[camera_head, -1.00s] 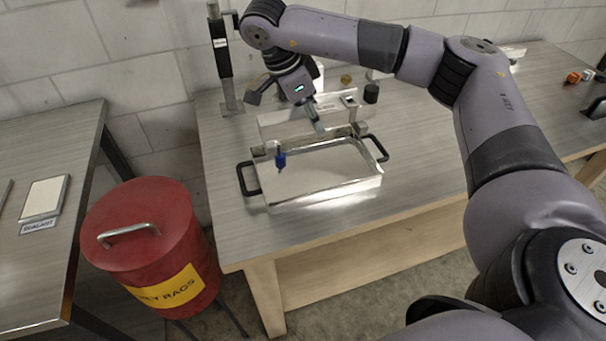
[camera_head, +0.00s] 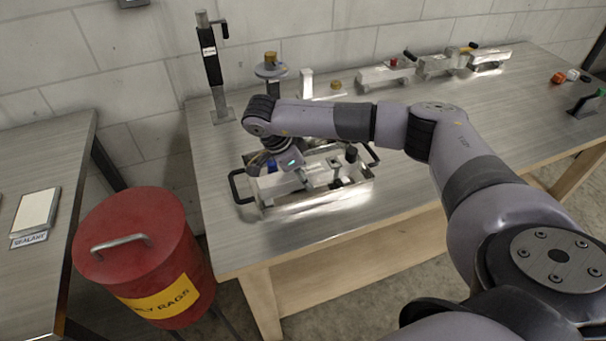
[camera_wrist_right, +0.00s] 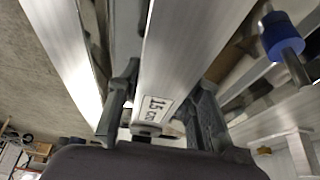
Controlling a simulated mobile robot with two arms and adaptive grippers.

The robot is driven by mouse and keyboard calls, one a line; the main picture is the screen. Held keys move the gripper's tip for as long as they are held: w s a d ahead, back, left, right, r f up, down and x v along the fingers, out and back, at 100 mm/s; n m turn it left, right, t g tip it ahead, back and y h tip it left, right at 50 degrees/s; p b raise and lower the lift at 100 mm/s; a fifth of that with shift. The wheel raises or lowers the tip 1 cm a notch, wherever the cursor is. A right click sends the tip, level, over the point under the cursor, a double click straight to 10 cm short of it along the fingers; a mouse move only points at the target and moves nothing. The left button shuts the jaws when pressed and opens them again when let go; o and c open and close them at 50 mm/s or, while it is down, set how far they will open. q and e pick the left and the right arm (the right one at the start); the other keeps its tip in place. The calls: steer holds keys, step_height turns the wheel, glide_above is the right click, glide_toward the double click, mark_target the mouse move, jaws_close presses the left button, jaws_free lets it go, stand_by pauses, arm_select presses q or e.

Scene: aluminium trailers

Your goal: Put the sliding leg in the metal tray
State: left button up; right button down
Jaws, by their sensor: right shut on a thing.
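The metal tray (camera_head: 325,198) with black end handles sits on the bench in the head view. My right gripper (camera_head: 308,178) is over the tray, shut on the sliding leg (camera_head: 280,184), a bright aluminium bar. The leg lies lengthwise within the tray's outline, low down; whether it touches the tray floor cannot be told. In the right wrist view, the fingers of the gripper (camera_wrist_right: 160,105) close on either side of the leg (camera_wrist_right: 185,50), which bears a label. The blue knob (camera_wrist_right: 283,38) is at upper right. My left gripper is not in view.
A black post stand (camera_head: 213,75) and a round-topped fixture (camera_head: 271,70) stand behind the tray. Several aluminium assemblies (camera_head: 388,73) line the bench's back. A red rag bin (camera_head: 140,250) stands at left. The bench right of the tray is mostly clear.

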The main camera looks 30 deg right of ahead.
steer(key=shift+f, duration=0.15)
steer(key=c, duration=1.1)
jaws_free()
steer(key=shift+r, duration=0.2)
steer(key=shift+w+a+r, duration=0.1)
steer(key=shift+a+r, duration=0.05)
steer(key=shift+r, duration=0.05)
steer(key=b+v, duration=0.2)
steer(key=v, duration=0.9)
steer(key=shift+a+r, duration=0.1)
steer(key=shift+r, duration=0.2)
steer(key=shift+f, duration=0.1)
